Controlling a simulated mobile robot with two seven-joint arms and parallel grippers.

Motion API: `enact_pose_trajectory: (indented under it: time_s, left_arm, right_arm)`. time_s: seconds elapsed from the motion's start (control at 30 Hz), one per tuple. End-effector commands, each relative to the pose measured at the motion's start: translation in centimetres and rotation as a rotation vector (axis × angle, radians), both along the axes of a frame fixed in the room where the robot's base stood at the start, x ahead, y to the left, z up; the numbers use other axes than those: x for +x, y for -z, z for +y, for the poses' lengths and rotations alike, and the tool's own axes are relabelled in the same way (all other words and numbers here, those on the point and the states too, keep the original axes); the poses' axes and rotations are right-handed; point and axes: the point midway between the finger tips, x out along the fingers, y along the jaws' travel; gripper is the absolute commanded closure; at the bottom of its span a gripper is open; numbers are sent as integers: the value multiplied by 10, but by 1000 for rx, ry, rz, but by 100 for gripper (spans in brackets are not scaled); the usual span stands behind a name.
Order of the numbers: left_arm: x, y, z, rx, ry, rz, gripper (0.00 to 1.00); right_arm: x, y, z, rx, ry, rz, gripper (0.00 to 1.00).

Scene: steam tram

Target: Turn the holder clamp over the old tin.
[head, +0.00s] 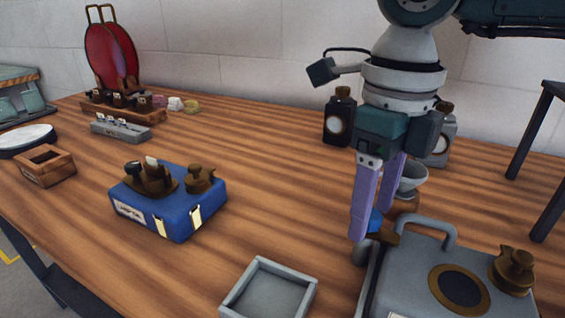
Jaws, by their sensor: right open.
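My right gripper (372,226) points down from above with its two purple fingers apart. It is at the left edge of a grey metal box (415,262) at the bottom right. A brown piece (386,238), perhaps the holder clamp, and a small blue patch show at the fingertips, partly hidden by them. I cannot tell whether the fingers touch it or which thing is the old tin. The grey box has a carrying handle, a bronze ring around a dark disc, and a bronze knob (517,270). My left gripper is not in view.
A blue box (180,218) with bronze fittings stands left of centre. An open grey tray (262,313) is at the front. Dark bottle (340,118) and pale cup (412,178) stand behind my gripper. The table's middle is clear.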

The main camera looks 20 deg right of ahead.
Motion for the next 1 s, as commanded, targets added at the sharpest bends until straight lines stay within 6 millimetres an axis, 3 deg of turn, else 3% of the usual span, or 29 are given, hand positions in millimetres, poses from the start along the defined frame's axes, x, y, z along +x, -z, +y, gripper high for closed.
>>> enact_pose_trajectory:
  time_s: [0.07,0.63,1.0]
  left_arm:
    - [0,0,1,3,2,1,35]
    - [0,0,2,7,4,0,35]
    - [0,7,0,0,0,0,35]
  right_arm:
    - [0,0,0,0,-1,0,36]
    - [0,-1,0,0,-1,-1,100]
    - [0,1,1,1,-62,-1,100]
